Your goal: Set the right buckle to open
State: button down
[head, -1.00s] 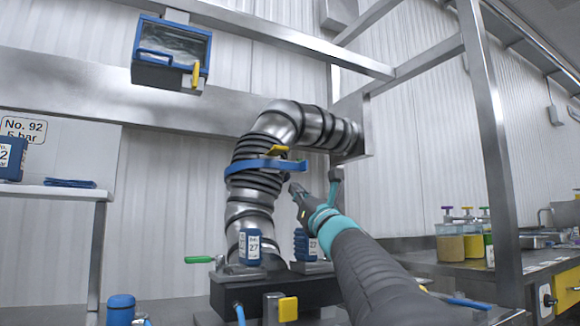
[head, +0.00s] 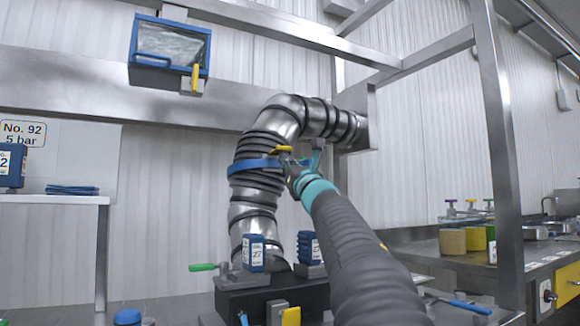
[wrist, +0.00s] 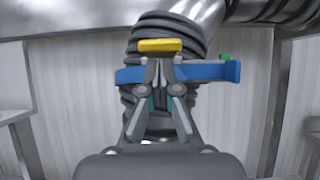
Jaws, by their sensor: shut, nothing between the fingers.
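A blue clamp band (head: 250,166) runs around the ribbed metal pipe. A yellow lever (head: 281,149) sits on the band's front; it lies flat across the pipe in the wrist view (wrist: 160,45). A small green piece (wrist: 225,57) shows above the band's right part in the wrist view. I cannot tell which of the two is the right buckle. My gripper (wrist: 157,74) is shut and empty, its fingertips in front of the band and just below the yellow lever. In the head view my gripper (head: 288,162) covers the band's right part. Contact is unclear.
The pipe (head: 254,205) rises from a dark base with a green handle (head: 203,267) and blue labelled blocks (head: 253,253). A steel post (head: 497,150) and a counter with containers (head: 452,241) stand right. A blue-framed box (head: 170,49) hangs upper left.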

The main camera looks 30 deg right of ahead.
jog(key=shift+s+r, duration=0.1)
jog(key=shift+r, duration=0.15)
jog(key=shift+s+r, duration=0.2)
jog(key=shift+r, duration=0.7)
